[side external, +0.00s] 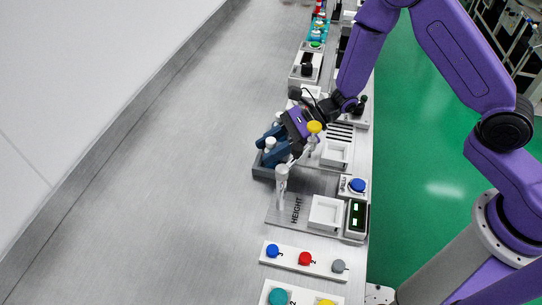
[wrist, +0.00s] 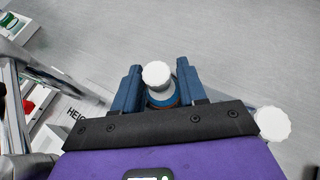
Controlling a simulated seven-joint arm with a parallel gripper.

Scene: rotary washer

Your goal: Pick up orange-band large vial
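The orange-band vial (wrist: 157,76) has a white cap and a blue-grey body, with a thin orange band low on it in the wrist view. My gripper (wrist: 160,88) has its dark blue fingers on either side of this vial. A small gap shows by the left finger; contact on the right is hard to tell. In the side view my gripper (side external: 272,146) is low over a dark grey rack (side external: 263,173), with a white cap (side external: 270,143) between its fingers. The lower vial is hidden.
Another white-capped vial (wrist: 272,123) stands right of my gripper in the wrist view. A white post (side external: 282,188) on the HEIGHT plate stands close in front. White trays (side external: 326,212) and button panels (side external: 304,260) line the bench. The left bench surface is clear.

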